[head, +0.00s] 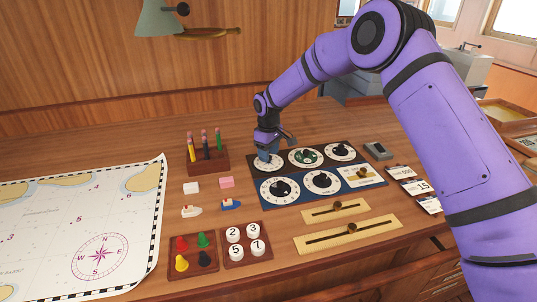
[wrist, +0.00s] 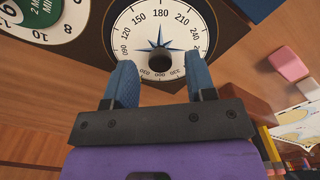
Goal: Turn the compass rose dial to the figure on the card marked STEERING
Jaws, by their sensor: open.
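The compass rose dial (wrist: 160,35) is a white round face with black figures in steps of thirty, a blue star and a dark central knob (wrist: 160,62). My gripper (wrist: 160,72) is open over the dial's near part, with one blue finger on each side of the knob. I cannot tell whether the fingers touch it. In the head view my gripper (head: 268,157) is at the dial (head: 259,167) in the panel's upper left corner and hides part of it. Several cards (head: 421,187) lie right of the panel; the word STEERING is not legible on any.
Other dials sit close by: a green one (head: 305,156), a black-and-white one (head: 340,152) and two lower ones (head: 280,189). A pencil holder (head: 208,161) stands left of my gripper. Brass sliders (head: 348,237), trays of pegs and numbered pieces, and a chart (head: 75,225) lie nearer.

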